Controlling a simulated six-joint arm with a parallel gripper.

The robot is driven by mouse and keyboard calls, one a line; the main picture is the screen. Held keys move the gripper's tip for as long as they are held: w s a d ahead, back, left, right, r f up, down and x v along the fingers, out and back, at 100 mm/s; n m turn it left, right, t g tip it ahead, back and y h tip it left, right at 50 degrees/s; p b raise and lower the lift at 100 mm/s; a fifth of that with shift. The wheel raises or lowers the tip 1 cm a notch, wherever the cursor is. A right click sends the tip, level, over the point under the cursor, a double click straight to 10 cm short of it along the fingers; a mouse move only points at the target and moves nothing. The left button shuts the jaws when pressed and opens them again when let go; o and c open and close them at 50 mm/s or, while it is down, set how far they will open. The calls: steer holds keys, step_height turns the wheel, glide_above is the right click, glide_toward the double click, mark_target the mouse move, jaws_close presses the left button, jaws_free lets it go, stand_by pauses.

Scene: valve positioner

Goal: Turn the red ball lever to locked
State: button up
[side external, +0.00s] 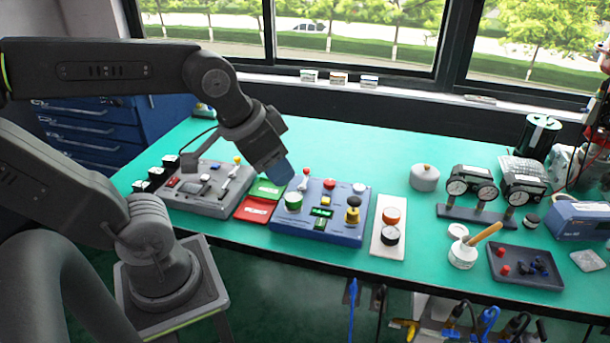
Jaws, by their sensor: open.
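The red ball lever (305,173) stands near the back left of a blue control box (345,236), with its red ball on top of a thin pale stem. It looks close to upright; the marking for locked cannot be read at this size. My gripper (280,178) points down just left of the lever, above the box's back left corner. It appears apart from the ball and holds nothing that I can see. Its fingers are small and dark here, and are taken as open.
A grey panel box (195,202) stands left, with red and green cards between. A pale plate (388,240) stands right. Green table is bare behind.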

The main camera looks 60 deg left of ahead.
steer(key=shift+m+g+y, duration=0.3)
steer(key=shift+m+g, duration=0.5)
steer(key=w+a, duration=0.1)
steer(key=w, duration=0.1)
steer(key=w+a, duration=0.2)
steer(key=w, duration=0.1)
steer(key=w+a+r, duration=0.1)
steer(key=w+a, duration=0.1)
steer(key=w, duration=0.1)
steer(key=shift+w+a, duration=0.1)
steer(key=shift+w, duration=0.1)
steer(key=shift+c, duration=0.6)
steer(key=m+g, duration=0.4)
glide_above(306, 169)
step_height(306, 169, down, 14)
steer(key=shift+h, duration=0.4)
step_height(306, 169, down, 14)
steer(key=shift+r, duration=0.15)
jaws_close()
steer(key=shift+a, duration=0.1)
